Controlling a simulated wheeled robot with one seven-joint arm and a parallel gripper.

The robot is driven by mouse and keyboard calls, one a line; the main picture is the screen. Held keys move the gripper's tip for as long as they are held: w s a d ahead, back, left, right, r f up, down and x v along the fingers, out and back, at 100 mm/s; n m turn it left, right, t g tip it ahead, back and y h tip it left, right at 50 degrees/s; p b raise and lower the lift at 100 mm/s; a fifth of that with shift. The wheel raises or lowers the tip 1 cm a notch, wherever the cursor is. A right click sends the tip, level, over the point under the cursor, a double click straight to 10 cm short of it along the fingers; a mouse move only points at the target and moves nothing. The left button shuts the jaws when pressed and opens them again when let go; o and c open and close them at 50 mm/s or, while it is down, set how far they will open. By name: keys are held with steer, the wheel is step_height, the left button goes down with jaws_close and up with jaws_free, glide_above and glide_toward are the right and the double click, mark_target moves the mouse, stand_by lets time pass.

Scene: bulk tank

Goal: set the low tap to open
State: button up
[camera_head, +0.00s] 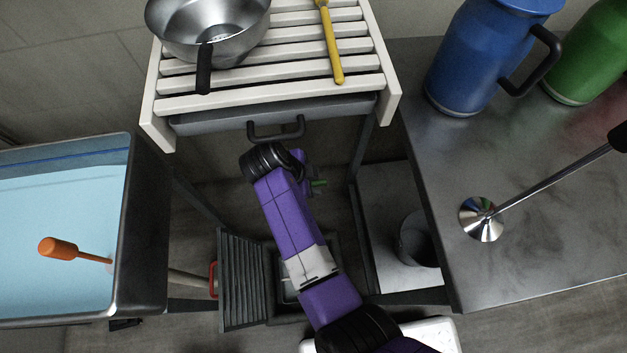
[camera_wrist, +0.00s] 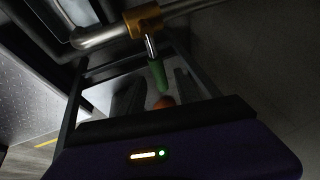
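A tap with a brass body (camera_wrist: 144,20) sits on a steel pipe in the wrist view. Its green lever (camera_wrist: 158,76) points down the picture, toward my gripper. My gripper (camera_wrist: 158,88) is open, its two dark fingers apart on either side of the lever's end, with no clear contact. A small orange-red thing (camera_wrist: 163,102) shows below the lever tip; I cannot tell what it is. In the head view a bit of green (camera_head: 319,183) shows just right of my arm, which hides the rest of the tap and my fingers. A red handle (camera_head: 213,279) shows by the tank.
A tank of pale blue liquid (camera_head: 140,230) stands left, with an orange-handled tool (camera_head: 60,248) in it. A slatted rack (camera_head: 160,105) holds a steel pan (camera_head: 215,30) and a yellow-handled tool (camera_head: 331,45). A steel bench (camera_head: 540,265) with a blue jug (camera_head: 475,60) stands right.

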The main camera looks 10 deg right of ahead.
steer(key=shift+d+f, duration=0.1)
steer(key=shift+f, duration=0.15)
jaws_close()
stand_by(1.4)
